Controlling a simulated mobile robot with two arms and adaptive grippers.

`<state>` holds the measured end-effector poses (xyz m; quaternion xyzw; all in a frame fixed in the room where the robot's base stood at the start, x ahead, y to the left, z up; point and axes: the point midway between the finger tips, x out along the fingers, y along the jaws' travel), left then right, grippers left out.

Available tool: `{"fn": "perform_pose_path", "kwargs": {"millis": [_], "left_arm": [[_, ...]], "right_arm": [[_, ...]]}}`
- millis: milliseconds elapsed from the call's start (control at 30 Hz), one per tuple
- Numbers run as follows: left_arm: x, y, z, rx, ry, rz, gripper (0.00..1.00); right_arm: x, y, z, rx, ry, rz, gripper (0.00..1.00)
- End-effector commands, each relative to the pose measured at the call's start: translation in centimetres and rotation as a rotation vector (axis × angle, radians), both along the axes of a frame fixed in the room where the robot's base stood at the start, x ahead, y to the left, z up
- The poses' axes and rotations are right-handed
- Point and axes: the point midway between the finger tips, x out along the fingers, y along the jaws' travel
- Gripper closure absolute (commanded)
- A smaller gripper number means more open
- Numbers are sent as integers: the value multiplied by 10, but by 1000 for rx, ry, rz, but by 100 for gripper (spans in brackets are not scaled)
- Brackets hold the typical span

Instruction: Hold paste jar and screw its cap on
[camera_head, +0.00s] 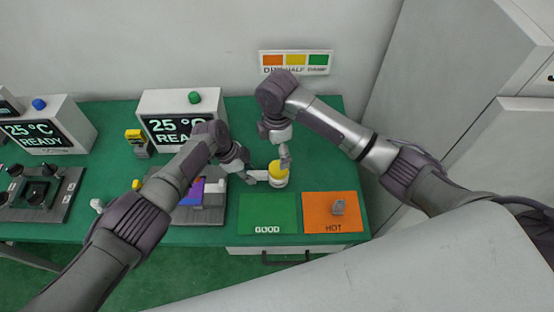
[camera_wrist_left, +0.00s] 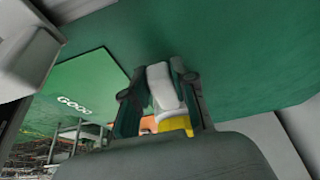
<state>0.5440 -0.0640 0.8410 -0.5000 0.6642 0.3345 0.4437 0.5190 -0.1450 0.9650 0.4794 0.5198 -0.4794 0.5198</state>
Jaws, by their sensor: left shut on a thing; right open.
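My left gripper (camera_head: 264,178) reaches in from the left and is shut on the jar. In the left wrist view the white jar (camera_wrist_left: 163,85) lies between the fingers, with yellow (camera_wrist_left: 176,124) beside it. My right gripper (camera_head: 285,160) is open, pointing down just above and beside the cap. Its fingers partly overlap, so contact is unclear.
A display box (camera_head: 177,103) and a grey fixture (camera_head: 212,213) stand left. A wall sign (camera_head: 295,62) hangs behind.

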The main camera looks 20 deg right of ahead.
Motion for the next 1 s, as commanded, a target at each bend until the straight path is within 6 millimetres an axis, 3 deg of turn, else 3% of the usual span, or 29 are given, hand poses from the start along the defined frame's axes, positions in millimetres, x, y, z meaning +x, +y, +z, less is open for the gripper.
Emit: {"fn": "perform_pose_path", "kwargs": {"millis": [200, 567, 600, 733, 1000], "left_arm": [[0, 0, 0, 0, 0, 0, 100], [0, 0, 0, 0, 0, 0, 100], [0, 0, 0, 0, 0, 0, 69], [0, 0, 0, 0, 0, 0, 47], [0, 0, 0, 0, 0, 0, 44]], "right_arm": [[0, 0, 30, 0, -1, 1, 5], [0, 0, 37, 0, 1, 0, 5], [0, 0, 37, 0, 1, 0, 5], [0, 0, 37, 0, 1, 0, 5], [0, 0, 37, 0, 1, 0, 5]]}}
